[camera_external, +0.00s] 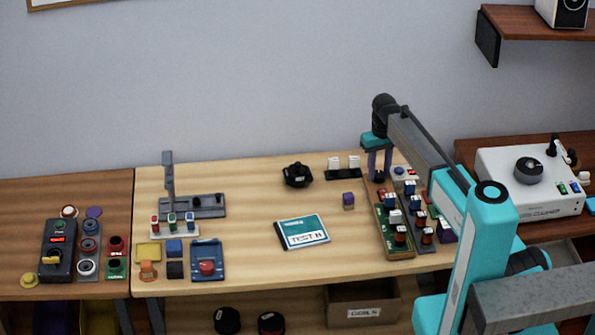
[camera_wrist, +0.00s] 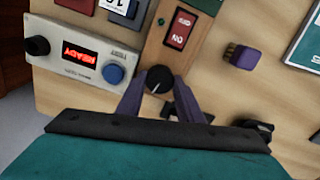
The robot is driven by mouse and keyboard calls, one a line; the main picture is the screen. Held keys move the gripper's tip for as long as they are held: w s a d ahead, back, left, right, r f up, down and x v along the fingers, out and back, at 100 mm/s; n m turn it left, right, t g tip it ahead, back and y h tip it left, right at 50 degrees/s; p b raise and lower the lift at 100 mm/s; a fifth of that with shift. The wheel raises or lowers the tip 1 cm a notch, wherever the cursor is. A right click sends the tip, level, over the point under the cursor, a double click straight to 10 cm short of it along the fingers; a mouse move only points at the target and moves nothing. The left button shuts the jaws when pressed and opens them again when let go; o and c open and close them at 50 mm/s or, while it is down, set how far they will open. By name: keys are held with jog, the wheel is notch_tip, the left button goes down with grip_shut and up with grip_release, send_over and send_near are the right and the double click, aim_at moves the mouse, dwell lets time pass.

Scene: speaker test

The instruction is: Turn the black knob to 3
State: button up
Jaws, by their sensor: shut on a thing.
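A small round black knob (camera_wrist: 159,79) with a white pointer line sits on the end of a brown wooden panel. In the wrist view, the two purple fingers of my gripper (camera_wrist: 159,94) are on either side of it, shut on it. The pointer line slants; no number marks are readable around the knob. In the external view, my gripper (camera_external: 379,162) points down at the back end of the panel row, and the knob there is largely hidden by the fingers.
The same panel has a red ON/OFF switch (camera_wrist: 180,28). Beside it is a white READY box (camera_wrist: 78,56) with a blue button and another black knob (camera_wrist: 38,46). A purple block (camera_wrist: 240,56) stands nearby. A TEST booklet (camera_external: 302,232) lies mid-table with clear wood around it.

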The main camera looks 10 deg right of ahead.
jog(key=m, duration=0.5)
jog(key=shift+m, duration=0.3)
dwell(0.4)
jog(key=o, duration=1.1)
jog(key=shift+c, duration=0.2)
jog(key=shift+b, duration=0.3)
jog(key=shift+n, duration=0.4)
